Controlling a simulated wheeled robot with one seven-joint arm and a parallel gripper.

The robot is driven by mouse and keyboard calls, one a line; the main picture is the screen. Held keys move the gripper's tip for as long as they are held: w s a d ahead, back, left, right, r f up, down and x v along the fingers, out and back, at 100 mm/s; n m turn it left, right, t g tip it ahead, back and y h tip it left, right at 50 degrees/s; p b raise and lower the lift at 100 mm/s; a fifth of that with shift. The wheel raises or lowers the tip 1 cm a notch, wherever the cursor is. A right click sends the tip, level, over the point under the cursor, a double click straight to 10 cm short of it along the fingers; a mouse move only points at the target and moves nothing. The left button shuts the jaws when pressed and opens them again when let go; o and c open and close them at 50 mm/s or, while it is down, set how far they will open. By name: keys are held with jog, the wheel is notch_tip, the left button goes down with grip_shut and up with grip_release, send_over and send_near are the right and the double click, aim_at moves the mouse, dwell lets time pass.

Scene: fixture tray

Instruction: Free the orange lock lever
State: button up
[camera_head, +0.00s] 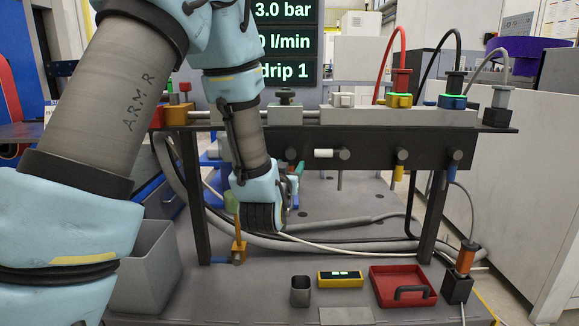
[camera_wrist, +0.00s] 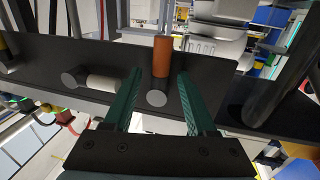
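The orange lock lever (camera_wrist: 161,55) shows in the wrist view as an orange sleeve beside a grey round pivot end (camera_wrist: 157,98) on the black panel. My gripper (camera_wrist: 160,76) is open, with one green finger on each side of the lever. I see a gap on both sides, and cannot tell whether either finger touches it. In the head view my gripper (camera_head: 294,172) is at the black panel, and my arm hides the orange lever. A white-sleeved lever (camera_head: 323,153) lies sideways on the panel; it also shows in the wrist view (camera_wrist: 101,82).
On the black panel (camera_head: 375,143), yellow (camera_head: 398,172) and blue (camera_head: 453,172) levers hang down to the right. Cables run behind the fixture.

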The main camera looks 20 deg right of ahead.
grip_shut()
dwell(1.3)
